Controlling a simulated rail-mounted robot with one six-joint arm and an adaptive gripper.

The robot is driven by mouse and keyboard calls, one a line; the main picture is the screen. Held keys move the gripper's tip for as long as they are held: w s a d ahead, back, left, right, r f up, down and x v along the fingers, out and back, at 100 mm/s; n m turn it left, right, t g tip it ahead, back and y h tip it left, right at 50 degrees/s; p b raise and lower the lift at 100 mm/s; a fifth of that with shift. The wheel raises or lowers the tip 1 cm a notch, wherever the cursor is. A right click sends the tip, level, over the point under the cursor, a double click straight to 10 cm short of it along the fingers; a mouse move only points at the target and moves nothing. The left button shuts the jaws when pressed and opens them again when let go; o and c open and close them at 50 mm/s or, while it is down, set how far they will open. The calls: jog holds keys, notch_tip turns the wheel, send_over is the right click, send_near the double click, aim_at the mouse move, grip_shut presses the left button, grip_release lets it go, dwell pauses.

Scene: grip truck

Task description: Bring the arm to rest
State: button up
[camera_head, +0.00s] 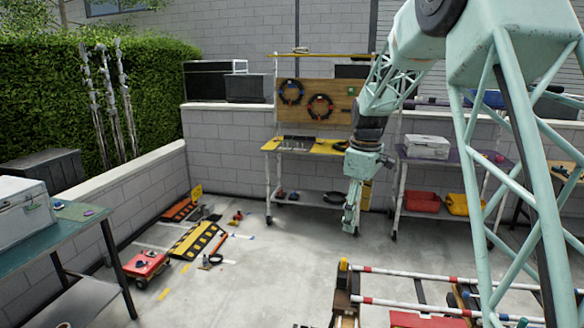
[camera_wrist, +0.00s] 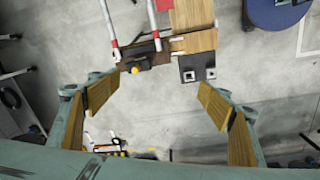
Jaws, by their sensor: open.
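My gripper (camera_head: 350,218) hangs from my pale green arm near the middle of the head view, pointing down over open floor. In the wrist view my gripper (camera_wrist: 158,98) shows its two wood-toned fingers spread wide apart. Nothing is between the fingers, and the concrete floor shows below them. The upper part of my arm fills the right side of the head view and hides part of the back wall.
A workbench with a yellow top (camera_head: 325,149) and a pegboard (camera_head: 318,103) stand behind my gripper. Red-and-white rails (camera_head: 440,276) lie at front right. A green table (camera_head: 68,222) is at left. Striped ramps (camera_head: 198,240) lie on the floor; the central floor is clear.

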jog(key=s+r+m, duration=0.2)
jog(key=s+r, duration=0.4)
jog(key=s, duration=0.3)
jog(key=s+r+m+t, duration=0.1)
jog(key=s+r, duration=0.4)
jog(key=s, duration=0.3)
jog(key=s+r+m, duration=0.2)
jog(key=s+r, duration=0.4)
jog(key=s, duration=0.3)
jog(key=s+f+m+t, duration=0.2)
jog(key=s+m, duration=0.4)
jog(key=s, duration=2.6)
jog(key=shift+f+b, duration=0.35)
jog(key=shift+b, duration=0.1)
jog(key=shift+w+f, duration=0.1)
notch_tip(320, 180, down, 11)
jog(key=b, duration=1.1)
jog(key=shift+f+b, duration=0.2)
jog(key=shift+b, duration=0.1)
